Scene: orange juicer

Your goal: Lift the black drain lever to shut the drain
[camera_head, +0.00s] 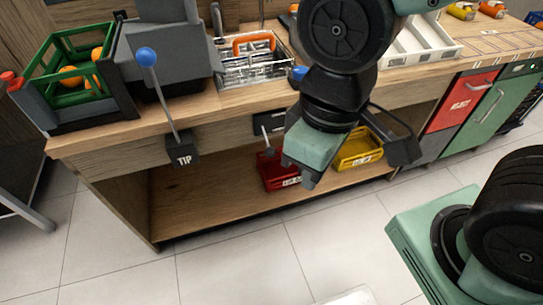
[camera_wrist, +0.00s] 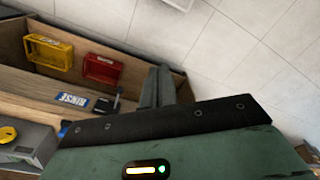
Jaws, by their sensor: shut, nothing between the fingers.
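A short lever with a dark knob (camera_head: 270,152) and a pale stem hangs at the front of the bench, below a black plate (camera_head: 268,123). It fits the black drain lever, though I read no drain label on it. In the wrist view a small black lever (camera_wrist: 103,106) sits beside a "RINSE" label (camera_wrist: 72,99). My gripper (camera_head: 308,182) is just right of the lever in the head view, pointing down. In the wrist view my gripper's fingers (camera_wrist: 157,84) are together and empty, with a visible gap to the lever.
A red bin (camera_head: 278,172) and a yellow bin (camera_head: 357,149) stand on the lower shelf behind my gripper. A blue-knobbed lever (camera_head: 147,57) on a "TIP" block (camera_head: 183,150) rises at the left.

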